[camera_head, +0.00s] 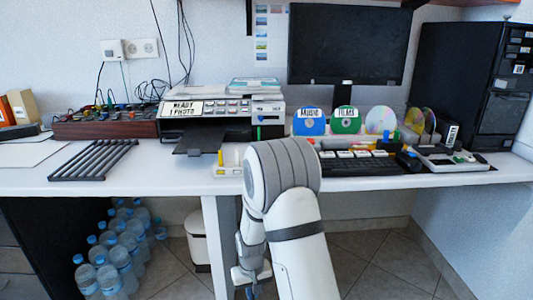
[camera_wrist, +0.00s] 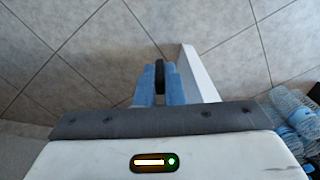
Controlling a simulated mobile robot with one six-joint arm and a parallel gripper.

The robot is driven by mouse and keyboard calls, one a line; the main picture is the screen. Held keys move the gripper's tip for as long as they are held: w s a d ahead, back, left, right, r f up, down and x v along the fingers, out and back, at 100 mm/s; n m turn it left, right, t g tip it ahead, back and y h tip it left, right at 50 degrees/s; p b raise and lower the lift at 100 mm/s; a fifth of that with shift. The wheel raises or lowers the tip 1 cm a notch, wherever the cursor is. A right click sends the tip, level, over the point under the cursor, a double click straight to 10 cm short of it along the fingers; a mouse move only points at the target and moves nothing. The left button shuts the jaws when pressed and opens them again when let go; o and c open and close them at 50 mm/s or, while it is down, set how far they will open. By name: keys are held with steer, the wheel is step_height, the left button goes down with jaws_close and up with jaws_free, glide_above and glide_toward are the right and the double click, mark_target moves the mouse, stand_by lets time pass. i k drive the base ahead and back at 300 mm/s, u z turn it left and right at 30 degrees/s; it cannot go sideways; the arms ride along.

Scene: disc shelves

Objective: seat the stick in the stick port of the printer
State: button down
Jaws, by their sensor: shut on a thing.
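The printer (camera_head: 205,122) stands on the white desk, left of centre in the head view, with a label reading "READY 1 PHOTO" and a dark tray sticking out in front. Its stick port cannot be made out for certain; a small green mark shows on its right front. My gripper (camera_wrist: 160,88) has blue fingers shut on a small dark thing, seemingly the stick (camera_wrist: 160,70), in the wrist view. In the head view my gripper (camera_head: 252,288) hangs low before the desk, below and apart from the printer, and the stick cannot be seen there.
The white desk (camera_head: 185,185) has a dark rack (camera_head: 95,160) at left. A keyboard (camera_head: 365,163), discs and a monitor (camera_head: 345,45) are at right. Water bottles (camera_head: 120,255) and a white bin (camera_head: 197,238) stand on the floor below. Open floor lies under my gripper.

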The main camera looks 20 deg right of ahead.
mark_target(269, 110)
steer(key=z, duration=0.05)
steer(key=k, duration=1.6)
steer(key=z, duration=0.9)
steer(key=i, duration=1.7)
steer(key=u, duration=1)
